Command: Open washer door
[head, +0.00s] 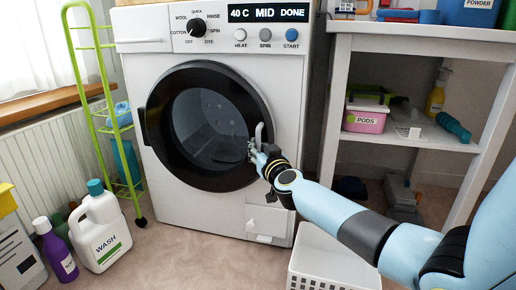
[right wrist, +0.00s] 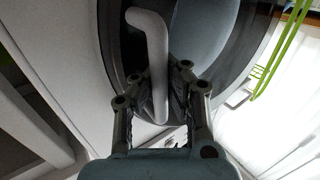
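The washer (head: 155,190) stands at the center of the head view. Its round, dark-rimmed door (head: 165,160) looks closed, with the glass facing me. A pale upright door handle (head: 259,132) sits on the right side of the rim; it also shows in the right wrist view (right wrist: 150,40). My right gripper (head: 253,150) is at the handle's lower part. In the right wrist view its fingers (right wrist: 160,85) stand on both sides of the bar, with the dark pads seemingly against it. My left gripper is out of view.
A white basket (head: 330,268) stands on the floor below my right arm. A shelf unit (head: 400,146) with a pink pods box (head: 364,118) is at right. A green rack (head: 108,100), wash jug (head: 100,235) and purple bottle (head: 55,255) are at left.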

